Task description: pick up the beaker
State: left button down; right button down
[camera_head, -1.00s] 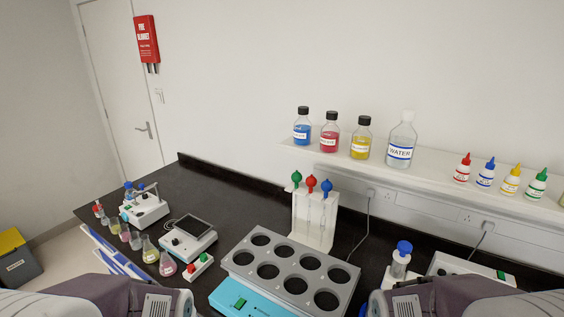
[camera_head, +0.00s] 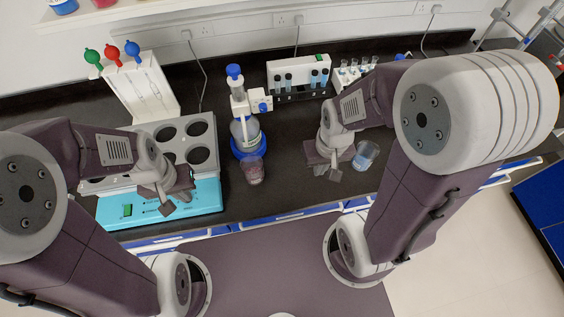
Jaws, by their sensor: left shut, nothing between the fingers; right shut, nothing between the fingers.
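Two beakers stand on the black bench. One clear beaker with pinkish contents (camera_head: 254,172) is in front of the blue-based dispenser bottle, between my grippers. Another clear beaker with blue liquid (camera_head: 366,156) is just right of my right gripper. My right gripper (camera_head: 334,174) is shut and empty above the bench; whether it touches the blue beaker I cannot tell. My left gripper (camera_head: 166,203) is shut and empty over the front of the turquoise-based heating block, left of the pinkish beaker.
The grey heating block (camera_head: 172,131) with round wells is at the left, partly hidden by my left arm. A dispenser bottle (camera_head: 245,130), a pipette stand (camera_head: 146,92) and a rack of vials (camera_head: 300,76) stand behind. The bench is clear between the pinkish beaker and my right gripper.

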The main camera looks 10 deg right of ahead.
aim_at(251, 164)
jog(key=k+j, duration=0.1)
jog(key=j, duration=0.35)
jog(key=j+z, duration=0.1)
jog(key=j, duration=0.35)
jog(key=k+j, duration=0.15)
jog(key=j, duration=0.3)
jog(key=k+j, duration=0.1)
jog(key=j, duration=0.35)
jog(key=z, duration=0.05)
